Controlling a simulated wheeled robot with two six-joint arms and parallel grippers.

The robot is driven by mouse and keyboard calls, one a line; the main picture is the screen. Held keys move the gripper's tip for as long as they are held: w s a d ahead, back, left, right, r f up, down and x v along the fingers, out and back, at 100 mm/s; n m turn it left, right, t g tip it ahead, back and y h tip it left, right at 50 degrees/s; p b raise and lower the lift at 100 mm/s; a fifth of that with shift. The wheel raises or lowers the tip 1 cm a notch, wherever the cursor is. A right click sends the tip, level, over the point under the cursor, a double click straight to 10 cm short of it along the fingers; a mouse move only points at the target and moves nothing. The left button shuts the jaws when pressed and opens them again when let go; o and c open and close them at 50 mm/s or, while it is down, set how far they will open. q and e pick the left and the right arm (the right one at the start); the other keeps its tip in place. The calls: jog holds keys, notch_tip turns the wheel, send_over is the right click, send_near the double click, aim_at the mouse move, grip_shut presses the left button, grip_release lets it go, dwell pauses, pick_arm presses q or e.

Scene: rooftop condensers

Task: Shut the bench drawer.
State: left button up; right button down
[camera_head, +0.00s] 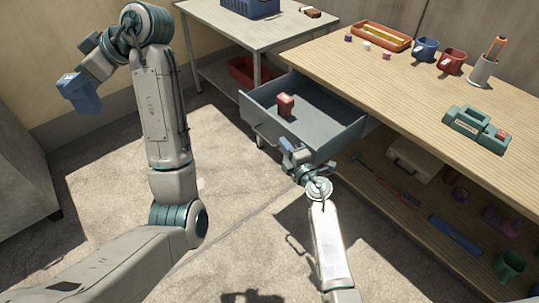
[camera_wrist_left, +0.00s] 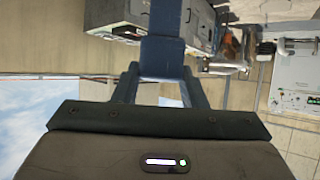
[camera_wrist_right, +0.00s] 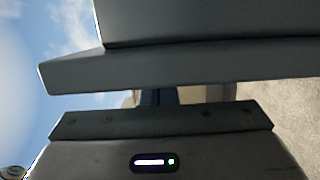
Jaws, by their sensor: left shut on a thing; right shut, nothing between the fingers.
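The bench drawer (camera_head: 338,132) stands pulled out from under the wooden bench top (camera_head: 390,75). It is grey, with a small red box (camera_head: 285,105) inside. My right gripper (camera_head: 290,150) is shut and empty, low beside the near corner of the drawer front. In the right wrist view a grey panel of the drawer (camera_wrist_right: 200,65) fills the upper part and hides the fingertips; I cannot tell if they touch it. My left gripper is shut on a blue thing (camera_head: 78,92), held up at the far left; it also shows in the left wrist view (camera_wrist_left: 162,50).
On the bench are an orange tray (camera_head: 381,37), a blue mug (camera_head: 425,49), a red mug (camera_head: 451,61), a cup with a tool (camera_head: 483,70) and a green device (camera_head: 475,130). A side table (camera_head: 240,33) stands behind the drawer. Several things lie on the lower shelf.

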aim_at(91, 87)
jog(key=shift+w+d, duration=0.3)
jog(key=shift+d, duration=0.15)
